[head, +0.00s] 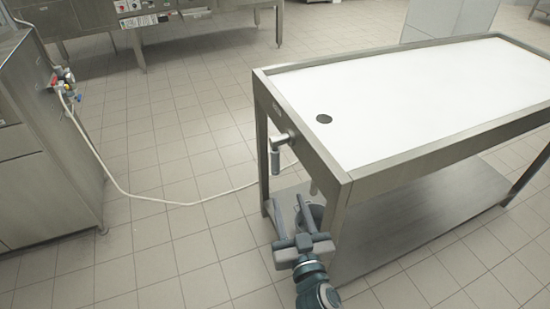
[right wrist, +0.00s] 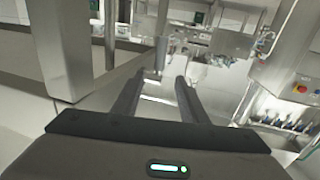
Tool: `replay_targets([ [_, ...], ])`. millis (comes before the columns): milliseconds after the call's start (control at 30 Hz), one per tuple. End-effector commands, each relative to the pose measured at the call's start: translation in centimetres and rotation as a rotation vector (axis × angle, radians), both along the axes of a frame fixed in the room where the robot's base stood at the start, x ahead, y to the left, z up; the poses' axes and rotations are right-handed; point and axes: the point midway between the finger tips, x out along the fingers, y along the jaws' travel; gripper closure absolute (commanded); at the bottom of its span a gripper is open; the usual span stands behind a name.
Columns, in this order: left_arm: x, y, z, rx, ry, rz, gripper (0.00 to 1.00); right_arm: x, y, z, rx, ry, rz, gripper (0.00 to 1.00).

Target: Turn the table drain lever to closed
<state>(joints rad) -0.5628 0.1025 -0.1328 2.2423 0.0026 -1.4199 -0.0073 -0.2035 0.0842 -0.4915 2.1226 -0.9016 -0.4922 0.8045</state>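The steel table (head: 345,178) has a white top with a dark round drain hole (head: 323,118). The drain lever (head: 276,160) sticks out from the table's left end, its grey grip hanging straight down. My right gripper (head: 288,200) is below the lever, by the table's near left corner, fingers pointing up the picture. It is open and empty, apart from the lever. In the right wrist view its two fingers (right wrist: 155,92) are spread, with a small upright cylinder (right wrist: 160,55) beyond the gap; I cannot tell whether this is the lever's grip. My left gripper is out of view.
The table's steel legs (head: 262,150) and lower shelf (head: 430,205) are close to my right gripper. A pale hose (head: 165,202) runs from the steel cabinet (head: 50,150) towards the table. Tiled floor between them is open.

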Motion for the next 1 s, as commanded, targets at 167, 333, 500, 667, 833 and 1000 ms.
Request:
replay_targets([
  [167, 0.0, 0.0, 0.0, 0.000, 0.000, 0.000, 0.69, 0.0, 0.0, 0.0, 0.000, 0.001, 0.000, 0.61],
  [333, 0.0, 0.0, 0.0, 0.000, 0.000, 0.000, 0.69, 0.2, 0.0, -0.1, -0.001, 0.002, 0.000, 0.61],
  [500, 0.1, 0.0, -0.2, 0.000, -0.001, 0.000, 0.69, 1.1, 0.1, 0.0, -0.001, 0.001, 0.001, 0.61],
  [667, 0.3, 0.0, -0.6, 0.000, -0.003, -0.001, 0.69, 2.8, 0.3, 0.0, -0.003, 0.001, 0.000, 0.61],
  [833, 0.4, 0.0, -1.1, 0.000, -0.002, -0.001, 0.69, 5.3, 0.6, 0.0, -0.003, 0.001, 0.001, 0.61],
  [1000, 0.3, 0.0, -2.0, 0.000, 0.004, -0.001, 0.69, 8.1, 1.0, 0.0, -0.004, 0.001, 0.001, 0.61],
])
